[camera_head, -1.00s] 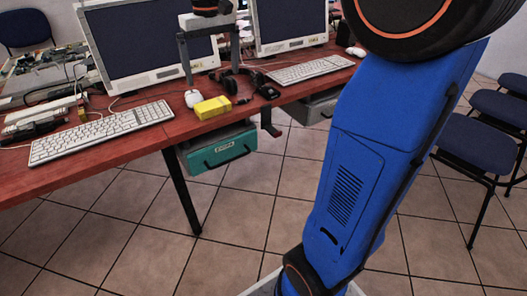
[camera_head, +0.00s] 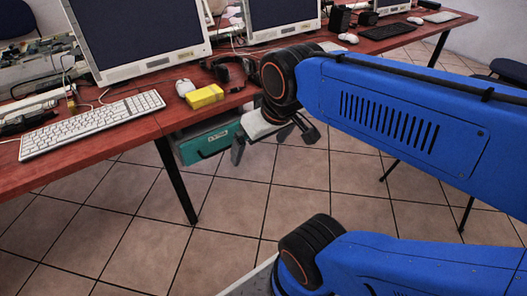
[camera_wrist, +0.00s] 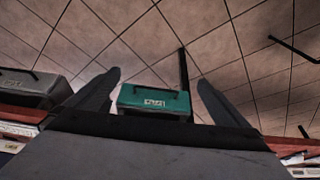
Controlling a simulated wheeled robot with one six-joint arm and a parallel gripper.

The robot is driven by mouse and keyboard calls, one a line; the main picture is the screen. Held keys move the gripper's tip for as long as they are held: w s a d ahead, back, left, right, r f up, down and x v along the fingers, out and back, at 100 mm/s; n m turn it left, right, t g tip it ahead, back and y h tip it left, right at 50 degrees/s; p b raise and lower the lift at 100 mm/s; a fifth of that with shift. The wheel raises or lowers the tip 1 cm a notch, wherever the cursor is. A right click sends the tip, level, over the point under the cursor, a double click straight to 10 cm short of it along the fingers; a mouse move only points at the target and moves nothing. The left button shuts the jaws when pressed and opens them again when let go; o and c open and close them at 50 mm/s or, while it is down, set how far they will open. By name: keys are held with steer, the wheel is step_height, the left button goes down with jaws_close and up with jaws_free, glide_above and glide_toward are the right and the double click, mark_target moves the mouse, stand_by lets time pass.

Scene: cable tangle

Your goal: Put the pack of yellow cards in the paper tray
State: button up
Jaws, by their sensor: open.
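The pack of yellow cards (camera_head: 205,96) lies flat on the red desk, near its front edge, just in front of a white mouse. My gripper (camera_head: 274,146) is open and empty, out in front of the desk edge, to the right of the cards and lower in the picture. In the wrist view my gripper (camera_wrist: 159,77) shows its two fingers spread, with the floor and a teal box beyond them. The cards do not show in the wrist view. I cannot make out a paper tray for certain in any view.
The teal box (camera_head: 208,141) is under the desk (camera_head: 95,149). A white keyboard (camera_head: 92,122) lies left of the cards, the white mouse (camera_head: 185,87) behind them, black headphones (camera_head: 228,72) to their right. Monitors stand behind. The tiled floor before the desk is open.

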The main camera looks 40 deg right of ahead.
steer(key=shift+s+f, duration=0.45)
steer(key=shift+f, duration=0.05)
steer(key=shift+c, duration=0.3)
steer(key=shift+s+f, duration=0.1)
steer(key=c, duration=0.5)
steer(key=shift+w+r+n, duration=0.6)
steer(key=shift+w+r, duration=0.25)
steer(key=shift+r, duration=0.1)
steer(key=c, duration=0.7)
steer(key=shift+o, duration=0.2)
steer(key=w+r+n+g, duration=0.2)
steer(key=w+r+n, duration=0.65)
steer(key=w, duration=0.65)
steer(key=w+r+n+g, duration=0.3)
steer(key=w+r+n, duration=0.6)
steer(key=w, duration=0.6)
glide_above(204, 93)
steer(key=shift+m, duration=0.35)
steer(key=f, duration=1.1)
steer(key=shift+d, duration=0.3)
steer(key=shift+w+a+f, duration=0.1)
steer(key=shift+a+f, duration=0.05)
steer(key=shift+f, duration=1.15)
steer(key=shift+w+a+f, duration=0.1)
steer(key=shift+f, duration=1.2)
